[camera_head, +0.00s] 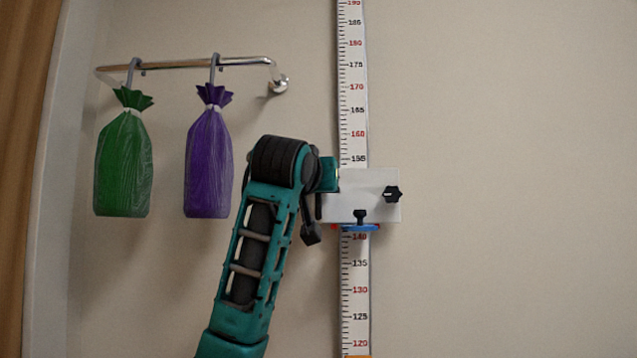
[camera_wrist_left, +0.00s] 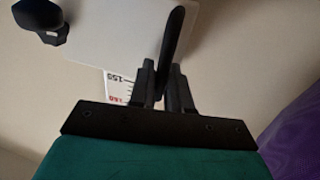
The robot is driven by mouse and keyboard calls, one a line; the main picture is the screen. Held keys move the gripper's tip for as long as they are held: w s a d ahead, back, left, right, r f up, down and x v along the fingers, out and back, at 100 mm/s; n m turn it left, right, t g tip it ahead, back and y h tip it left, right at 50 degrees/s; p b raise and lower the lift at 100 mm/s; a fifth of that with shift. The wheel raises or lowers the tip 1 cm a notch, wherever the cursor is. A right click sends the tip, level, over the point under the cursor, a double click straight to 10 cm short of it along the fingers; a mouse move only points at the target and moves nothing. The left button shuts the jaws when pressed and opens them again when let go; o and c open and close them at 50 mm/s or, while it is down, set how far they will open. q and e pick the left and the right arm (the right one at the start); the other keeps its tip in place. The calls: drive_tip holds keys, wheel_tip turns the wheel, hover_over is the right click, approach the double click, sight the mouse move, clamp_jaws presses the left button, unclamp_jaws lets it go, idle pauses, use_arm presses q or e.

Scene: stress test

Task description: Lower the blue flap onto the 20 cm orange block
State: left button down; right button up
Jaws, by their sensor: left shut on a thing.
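The blue flap (camera_head: 360,228) shows nearly edge-on as a short strip under the white slider plate (camera_head: 385,180) on the wall scale, just above the 140 mark. Only a thin top sliver of the orange block (camera_head: 358,356) shows at the bottom edge of the head view. My left gripper (camera_wrist_left: 165,88) is shut on a slim dark handle (camera_wrist_left: 173,42) by the plate's left side. The plate (camera_wrist_left: 115,30) fills the upper part of the wrist view behind the fingers. Black knobs sit on the plate's right side (camera_head: 393,194) and lower edge (camera_head: 360,215). My right gripper is out of view.
The numbered scale (camera_head: 354,290) runs straight up the wall; its stretch between flap and orange block is clear. A metal rail (camera_head: 180,66) at upper left holds a green bag (camera_head: 122,165) and a purple bag (camera_head: 208,165). The wall at right is bare.

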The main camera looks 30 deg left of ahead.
use_arm(q)
wheel_tip(320, 180, down, 22)
drive_tip(key=b, duration=1.2)
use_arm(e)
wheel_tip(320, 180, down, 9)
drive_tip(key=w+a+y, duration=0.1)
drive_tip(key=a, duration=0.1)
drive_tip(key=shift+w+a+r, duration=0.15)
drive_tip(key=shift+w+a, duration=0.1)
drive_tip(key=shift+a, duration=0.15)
use_arm(q)
drive_tip(key=c, duration=1.5)
unclamp_jaws()
drive_tip(key=shift+o, duration=1.2)
drive_tip(key=shift+s+r, duration=0.1)
drive_tip(key=shift+s, duration=0.05)
